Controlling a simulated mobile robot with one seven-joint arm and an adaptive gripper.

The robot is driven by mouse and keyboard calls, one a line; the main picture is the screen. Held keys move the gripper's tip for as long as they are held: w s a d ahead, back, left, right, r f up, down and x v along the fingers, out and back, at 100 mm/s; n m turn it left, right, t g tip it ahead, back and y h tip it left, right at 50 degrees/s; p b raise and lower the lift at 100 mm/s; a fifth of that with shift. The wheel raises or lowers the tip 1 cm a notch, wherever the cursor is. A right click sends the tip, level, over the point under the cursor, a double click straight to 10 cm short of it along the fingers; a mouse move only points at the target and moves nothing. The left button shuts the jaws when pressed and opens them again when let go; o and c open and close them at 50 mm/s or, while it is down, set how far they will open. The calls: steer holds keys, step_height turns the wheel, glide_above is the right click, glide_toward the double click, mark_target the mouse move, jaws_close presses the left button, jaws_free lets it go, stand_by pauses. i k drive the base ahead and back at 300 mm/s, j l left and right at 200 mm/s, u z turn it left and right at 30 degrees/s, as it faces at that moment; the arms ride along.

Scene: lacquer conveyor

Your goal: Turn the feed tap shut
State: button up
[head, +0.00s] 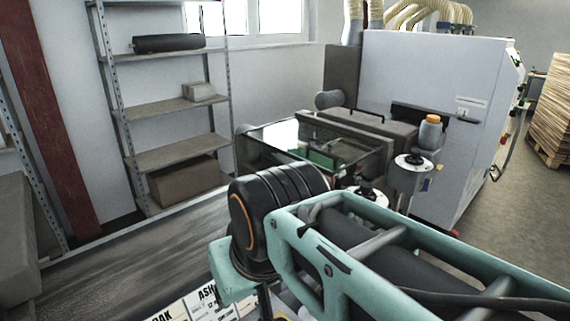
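I cannot pick out the feed tap with certainty. A pale cylindrical pot (408,185) with a small dark fitting on its lid stands beside the lacquer machine. A second, similar lid with a dark fitting (366,194) shows to its left and nearer, partly hidden behind my arm. Whether either fitting is the tap is too small to tell. My teal and black arm crosses the lower right and middle of the head view. My gripper does not show.
The large grey machine (420,85) fills the back right. A glass-covered conveyor section (290,140) joins it. An orange-capped bottle (430,133) stands near the pot. Metal shelving (165,105) is at left. Labelled boards (205,300) lie low in front. Floor at right (510,240) is clear.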

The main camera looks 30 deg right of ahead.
mark_target(426, 184)
steer(key=z, duration=1.3)
steer(key=i+l+z, duration=0.15)
steer(key=l, duration=0.2)
steer(key=i+l+z, duration=0.1)
steer(key=i+l, duration=0.55)
steer(key=l, duration=0.25)
steer(key=i+l+u, duration=0.25)
steer(key=l, duration=0.35)
steer(key=i+l+u, duration=0.15)
steer(key=i+l, duration=0.15)
steer(key=i+l+u, duration=0.1)
steer(key=l, duration=0.25)
